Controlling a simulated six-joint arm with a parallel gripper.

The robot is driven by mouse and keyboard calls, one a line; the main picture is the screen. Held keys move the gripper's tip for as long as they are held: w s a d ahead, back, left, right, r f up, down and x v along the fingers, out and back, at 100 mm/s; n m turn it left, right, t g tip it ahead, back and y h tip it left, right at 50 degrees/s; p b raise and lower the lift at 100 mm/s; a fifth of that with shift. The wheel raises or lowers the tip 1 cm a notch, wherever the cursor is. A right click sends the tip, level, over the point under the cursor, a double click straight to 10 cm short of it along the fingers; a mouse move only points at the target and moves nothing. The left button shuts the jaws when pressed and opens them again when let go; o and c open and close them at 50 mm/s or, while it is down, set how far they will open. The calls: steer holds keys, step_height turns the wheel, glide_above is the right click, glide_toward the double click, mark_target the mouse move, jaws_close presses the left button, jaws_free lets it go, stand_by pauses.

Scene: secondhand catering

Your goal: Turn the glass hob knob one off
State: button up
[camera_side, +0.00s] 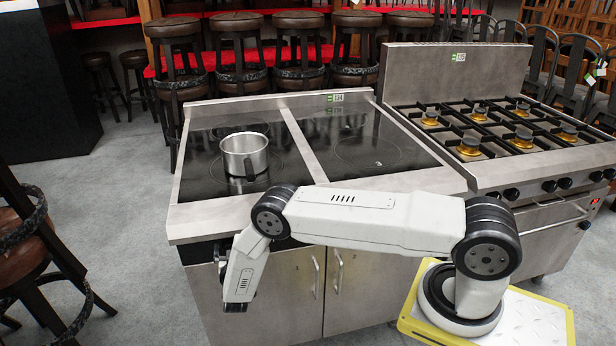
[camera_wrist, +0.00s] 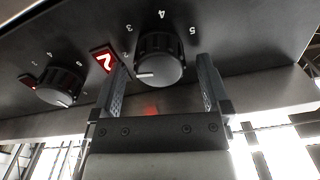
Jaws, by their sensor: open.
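The glass hob (camera_side: 200,160) has two dark glass panels in a steel top. In the wrist view a black round knob (camera_wrist: 160,62) sits between the fingertips of my gripper (camera_wrist: 161,72), with white figures 3, 4 and 5 around it. The white line on it points left in the picture. My gripper is open, one finger on each side; I cannot tell whether either touches the knob. A second black knob (camera_wrist: 60,86) is further left on the same dark panel. In the side view the knobs and my fingers cannot be made out behind my arm.
A steel pot (camera_side: 245,154) stands on the left glass panel. A red plate with a white figure (camera_wrist: 103,58) lies between the knobs. A gas range (camera_side: 500,130) adjoins at right. Bar stools (camera_side: 240,55) stand behind; another stool (camera_side: 25,225) is at left.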

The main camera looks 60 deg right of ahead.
steer(key=shift+w+d, duration=0.2)
steer(key=shift+d, duration=0.05)
steer(key=c, duration=1.3)
